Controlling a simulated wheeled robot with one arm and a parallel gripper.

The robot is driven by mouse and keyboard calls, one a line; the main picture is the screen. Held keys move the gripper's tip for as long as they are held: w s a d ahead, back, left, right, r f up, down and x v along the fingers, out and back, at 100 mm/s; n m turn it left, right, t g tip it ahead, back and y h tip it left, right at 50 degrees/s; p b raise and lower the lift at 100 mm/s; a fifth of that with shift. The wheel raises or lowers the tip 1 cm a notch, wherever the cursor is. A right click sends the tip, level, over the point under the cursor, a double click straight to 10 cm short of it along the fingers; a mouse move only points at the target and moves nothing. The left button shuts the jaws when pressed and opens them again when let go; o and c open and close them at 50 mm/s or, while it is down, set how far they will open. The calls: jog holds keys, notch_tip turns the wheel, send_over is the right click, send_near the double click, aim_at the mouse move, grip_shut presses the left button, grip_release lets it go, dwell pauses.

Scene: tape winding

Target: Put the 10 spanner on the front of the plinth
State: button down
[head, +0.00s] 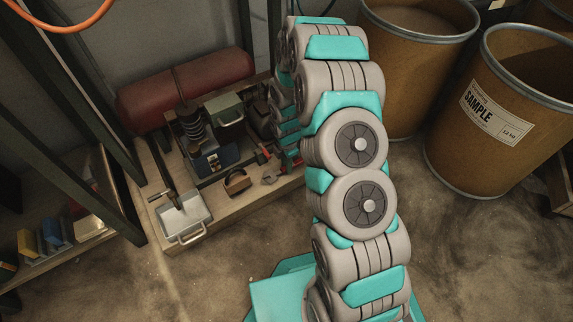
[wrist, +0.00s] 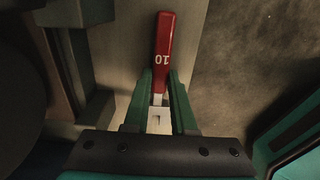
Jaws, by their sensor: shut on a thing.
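The 10 spanner (wrist: 164,40) has a red handle marked 10, seen in the wrist view. My gripper (wrist: 160,84) is shut on it, with one green finger on each side of its lower part. The handle points away from the gripper, over the pale top of the plinth (wrist: 120,55). I cannot tell whether the spanner touches that top. In the head view, the plinth (head: 240,207) is a low pale platform, and my arm hides most of the gripper at its right end.
Brown drums (head: 500,115) stand to the right. Bare floor (head: 215,275) lies in front.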

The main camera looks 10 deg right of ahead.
jog(key=c, duration=0.7)
grip_release()
jog(key=shift+f, duration=0.1)
jog(key=shift+c, duration=0.2)
jog(key=shift+r, duration=0.65)
jog(key=s+r+m+p, duration=0.1)
jog(key=s+r+m, duration=0.2)
jog(key=r, duration=0.8)
jog(key=s+r+m+p, duration=0.1)
jog(key=s+r+m, duration=0.15)
jog(key=r, duration=0.75)
jog(key=s+r+m, duration=0.5)
jog(key=s, duration=0.4)
jog(key=s+r+m+g, duration=0.1)
jog(key=s+r+m, duration=0.4)
jog(key=s, duration=0.5)
jog(key=s+r+m, duration=0.5)
jog(key=s+m, duration=0.1)
jog(key=s, duration=0.4)
jog(key=shift+a+r+g, duration=0.15)
jog(key=shift+r+g, duration=0.15)
jog(key=shift+g, duration=0.1)
